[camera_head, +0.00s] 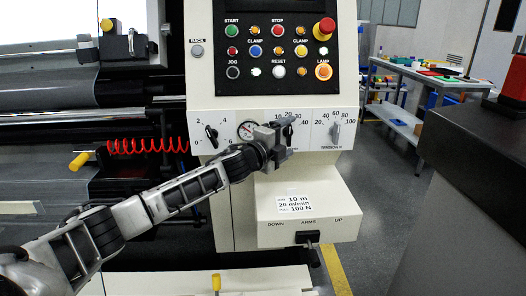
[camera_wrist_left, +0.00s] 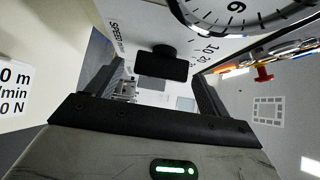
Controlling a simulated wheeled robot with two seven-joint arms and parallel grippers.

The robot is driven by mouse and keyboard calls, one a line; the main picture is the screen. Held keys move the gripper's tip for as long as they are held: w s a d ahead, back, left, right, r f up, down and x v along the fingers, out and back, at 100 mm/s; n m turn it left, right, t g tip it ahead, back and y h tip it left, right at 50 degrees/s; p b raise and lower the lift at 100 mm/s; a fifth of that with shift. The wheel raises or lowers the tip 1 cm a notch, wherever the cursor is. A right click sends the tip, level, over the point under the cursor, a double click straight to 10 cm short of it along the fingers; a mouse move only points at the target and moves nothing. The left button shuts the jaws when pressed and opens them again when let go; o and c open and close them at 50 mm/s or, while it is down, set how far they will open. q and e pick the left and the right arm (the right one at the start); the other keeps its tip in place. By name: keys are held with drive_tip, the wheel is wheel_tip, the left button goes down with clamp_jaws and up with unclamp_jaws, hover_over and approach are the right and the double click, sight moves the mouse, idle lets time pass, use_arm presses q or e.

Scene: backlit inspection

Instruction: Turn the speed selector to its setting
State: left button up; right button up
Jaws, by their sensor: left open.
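The speed selector is a black knob (camera_wrist_left: 160,66) on the pale panel. In the left wrist view it sits between my two open fingers, with "SPEED" lettering and scale numbers beside it. I see no finger clearly touching it. In the head view my left gripper (camera_head: 284,134) is in front of the speed scale and covers most of the selector, so its pointer setting is hard to read. A white label (camera_head: 294,203) below reads 10 m, 20 m/min and 100 N. My right gripper is not in view.
A round gauge (camera_head: 246,130) and a black selector (camera_head: 211,134) are to the left. The grey tension knob (camera_head: 335,132) is to the right. A button panel (camera_head: 276,50) with a red emergency stop (camera_head: 324,28) is above. An arms lever (camera_head: 308,238) is below.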

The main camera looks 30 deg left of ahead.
use_arm(q)
drive_tip(key=s+a+b, duration=0.2)
drive_tip(key=s, duration=1.2)
drive_tip(key=shift+b, duration=0.3)
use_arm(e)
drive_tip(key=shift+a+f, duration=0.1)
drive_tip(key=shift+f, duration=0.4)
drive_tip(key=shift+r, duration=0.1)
use_arm(q)
drive_tip(key=s+d+f+n+g+p, duration=0.1)
drive_tip(key=s+d+f+n+g, duration=0.2)
drive_tip(key=f, duration=0.5)
drive_tip(key=s+d+f+n+p, duration=0.1)
drive_tip(key=s+d+f+n, duration=0.3)
drive_tip(key=d+f, duration=0.25)
drive_tip(key=s+d+f+n+g, duration=0.2)
drive_tip(key=s+d+f+n, duration=0.3)
drive_tip(key=s, duration=0.3)
drive_tip(key=s+d+f+n+g+p, duration=0.1)
drive_tip(key=s+d+f+n+g, duration=0.1)
drive_tip(key=s+d+f+n, duration=0.3)
drive_tip(key=s+d, duration=0.2)
drive_tip(key=s, duration=0.1)
drive_tip(key=shift+f+n+h+p, duration=0.3)
drive_tip(key=shift+h, duration=0.1)
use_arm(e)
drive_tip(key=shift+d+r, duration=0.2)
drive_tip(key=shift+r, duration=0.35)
